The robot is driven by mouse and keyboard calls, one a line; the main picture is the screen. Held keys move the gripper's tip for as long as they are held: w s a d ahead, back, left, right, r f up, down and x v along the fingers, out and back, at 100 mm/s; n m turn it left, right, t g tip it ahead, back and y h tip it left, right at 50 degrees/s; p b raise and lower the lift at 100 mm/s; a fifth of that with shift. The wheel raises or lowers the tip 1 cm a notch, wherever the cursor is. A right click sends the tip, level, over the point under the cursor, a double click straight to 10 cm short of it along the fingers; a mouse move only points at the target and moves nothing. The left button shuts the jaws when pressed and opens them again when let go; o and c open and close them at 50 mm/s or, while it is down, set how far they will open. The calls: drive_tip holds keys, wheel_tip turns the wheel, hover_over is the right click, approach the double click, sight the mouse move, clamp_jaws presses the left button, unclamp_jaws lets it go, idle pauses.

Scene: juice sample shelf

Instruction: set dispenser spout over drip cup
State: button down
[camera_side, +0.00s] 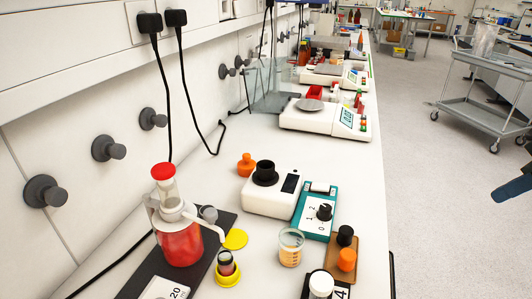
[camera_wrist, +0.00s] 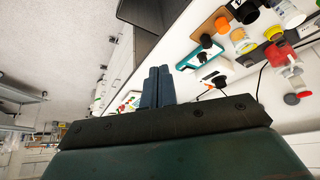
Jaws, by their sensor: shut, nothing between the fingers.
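The dispenser (camera_side: 180,243) is a clear bottle of red liquid with a white collar and red top, standing on a dark mat. Its white spout (camera_side: 207,226) reaches right and bends down. The drip cup (camera_side: 227,268), small with a yellow base and dark red contents, stands just below the spout tip in the side view; whether the tip is directly above it I cannot tell. In the wrist view the dispenser (camera_wrist: 284,56) and yellow cup (camera_wrist: 275,33) are at the upper right. My gripper (camera_wrist: 157,72) is shut and empty; its fingers (camera_side: 510,190) show at the side view's right edge, far from the dispenser.
A yellow disc (camera_side: 236,239) lies beside the cup. A beaker (camera_side: 291,249) of orange liquid, a teal box (camera_side: 314,215), a white instrument (camera_side: 268,195) and stoppers (camera_side: 346,259) crowd the bench. A trolley (camera_side: 484,98) stands over the open floor.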

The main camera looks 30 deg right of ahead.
drive_tip(key=w+a+r+n+y, duration=0.2)
drive_tip(key=w+a+r+n, duration=0.2)
drive_tip(key=w+a+n, duration=0.65)
drive_tip(key=w+a+f+n+y, duration=0.1)
drive_tip(key=a+n, duration=0.4)
drive_tip(key=a, duration=2)
drive_tip(key=shift+w+f+y, duration=0.25)
drive_tip(key=shift+f+y, duration=0.25)
drive_tip(key=shift+y, duration=0.1)
drive_tip(key=shift+w+f+n, duration=0.1)
drive_tip(key=shift+n, duration=0.15)
